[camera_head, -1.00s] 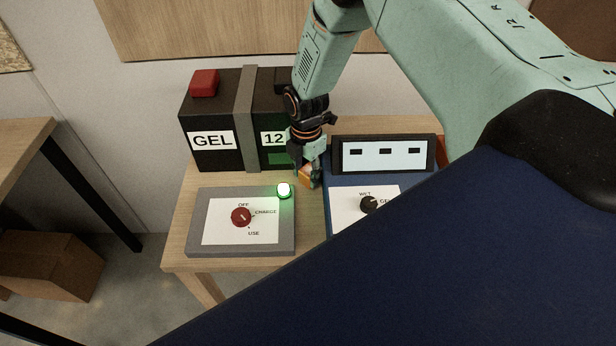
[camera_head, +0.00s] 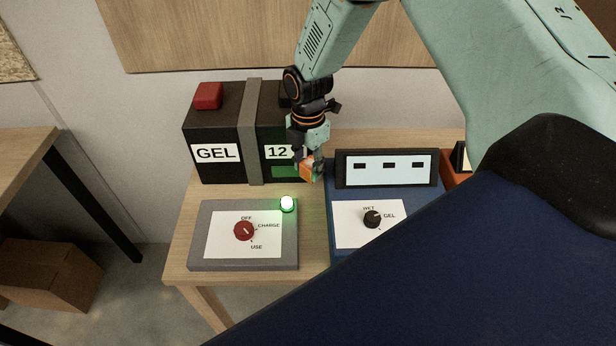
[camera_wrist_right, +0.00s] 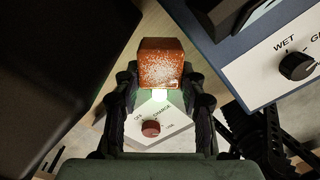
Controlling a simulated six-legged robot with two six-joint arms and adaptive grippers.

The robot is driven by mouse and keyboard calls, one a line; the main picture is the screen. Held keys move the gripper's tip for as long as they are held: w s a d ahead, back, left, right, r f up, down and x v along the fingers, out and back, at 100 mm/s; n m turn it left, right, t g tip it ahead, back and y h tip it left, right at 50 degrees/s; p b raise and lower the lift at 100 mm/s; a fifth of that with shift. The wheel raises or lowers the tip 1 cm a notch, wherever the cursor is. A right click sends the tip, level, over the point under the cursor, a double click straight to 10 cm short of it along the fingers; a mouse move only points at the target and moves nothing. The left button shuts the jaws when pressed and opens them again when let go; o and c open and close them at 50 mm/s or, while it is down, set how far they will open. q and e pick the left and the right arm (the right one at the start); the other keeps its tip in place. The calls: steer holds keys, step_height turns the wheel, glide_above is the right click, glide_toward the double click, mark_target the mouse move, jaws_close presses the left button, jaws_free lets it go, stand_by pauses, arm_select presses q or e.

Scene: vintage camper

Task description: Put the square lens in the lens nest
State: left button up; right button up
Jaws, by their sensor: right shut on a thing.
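My right gripper (camera_head: 309,166) is shut on an orange block-like piece, which I take for the square lens (camera_head: 306,171). It holds the lens in the air near the front of the black battery box, behind the grey switch box. In the right wrist view the lens (camera_wrist_right: 160,62) sits between the two fingers, its face orange with pale speckles. I cannot make out the lens nest for certain. My left gripper is not in view.
The grey switch box (camera_head: 200,255) has a red knob and a lit green lamp (camera_head: 287,204). The black GEL battery (camera_head: 217,126) stands behind it. A blue charger (camera_head: 343,200) with a display is at right. An orange-red object (camera_head: 458,179) is partly hidden behind my arm.

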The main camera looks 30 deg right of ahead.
mark_target(310, 167)
step_height(310, 167, up, 20)
steer(key=s+a+f+m+b, duration=0.2)
steer(key=a+f+m+b, duration=0.2)
steer(key=f+m, duration=0.2)
steer(key=s+a+f+m+b, duration=0.3)
steer(key=f+m, duration=0.3)
steer(key=m, duration=0.2)
steer(key=s+a+f+m+b, duration=0.3)
steer(key=a+f+m+b, duration=0.3)
steer(key=f, duration=0.1)
steer(key=shift+m, duration=0.4)
steer(key=shift+f, duration=0.15)
